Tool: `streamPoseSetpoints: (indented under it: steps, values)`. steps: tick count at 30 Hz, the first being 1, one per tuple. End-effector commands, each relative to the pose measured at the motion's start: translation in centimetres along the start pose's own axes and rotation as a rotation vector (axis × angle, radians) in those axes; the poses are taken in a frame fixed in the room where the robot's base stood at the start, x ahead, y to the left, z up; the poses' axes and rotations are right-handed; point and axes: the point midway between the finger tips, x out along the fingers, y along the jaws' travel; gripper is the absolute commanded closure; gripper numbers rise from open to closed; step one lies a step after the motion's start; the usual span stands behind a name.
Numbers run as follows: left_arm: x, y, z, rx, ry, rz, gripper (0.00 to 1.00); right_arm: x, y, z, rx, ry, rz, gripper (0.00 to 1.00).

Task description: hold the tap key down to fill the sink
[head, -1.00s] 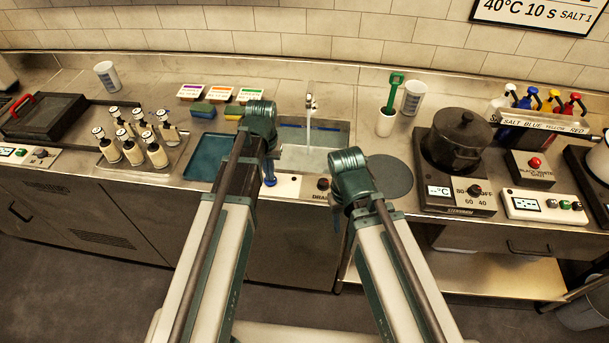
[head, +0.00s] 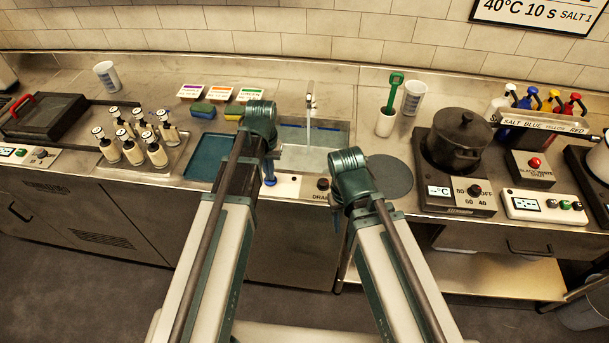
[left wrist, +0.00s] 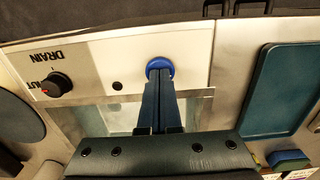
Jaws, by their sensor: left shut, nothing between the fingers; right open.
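The blue tap key (left wrist: 160,65) is a round button on the pale front panel, also in the head view (head: 270,182). My left gripper (left wrist: 160,82) is shut and empty, its fingertips at the key and seeming to touch it. How far the key is pressed cannot be told. The tap (head: 310,103) stands behind the sink (head: 340,137), and a pale streak like running water hangs below it. The sink looks bluish inside; its level is unclear. My right gripper (head: 338,215) is open, mostly hidden below its wrist, in front of the counter.
The drain knob (left wrist: 57,85) is beside the key on the panel. A blue tray (head: 207,157) and bottles (head: 132,150) are left of the sink. A grey disc (head: 390,177) and a pot (head: 458,140) on a hotplate are to the right.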

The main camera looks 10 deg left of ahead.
Motion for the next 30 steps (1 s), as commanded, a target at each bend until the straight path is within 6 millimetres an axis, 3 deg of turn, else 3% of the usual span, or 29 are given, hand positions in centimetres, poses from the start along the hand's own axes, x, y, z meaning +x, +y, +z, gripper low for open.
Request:
streamPoseSetpoints:
  steps: [14, 30]
  values:
    - [-0.1, 0.0, 0.0, 0.000, -0.001, 0.000, 1.00, -0.1, 0.0, 0.0, 0.000, 0.000, 0.000, 0.50]
    - [-5.2, 0.0, 0.0, 0.000, 0.000, 0.000, 1.00, -5.2, 0.5, 0.3, 0.000, 0.000, 0.000, 0.50]
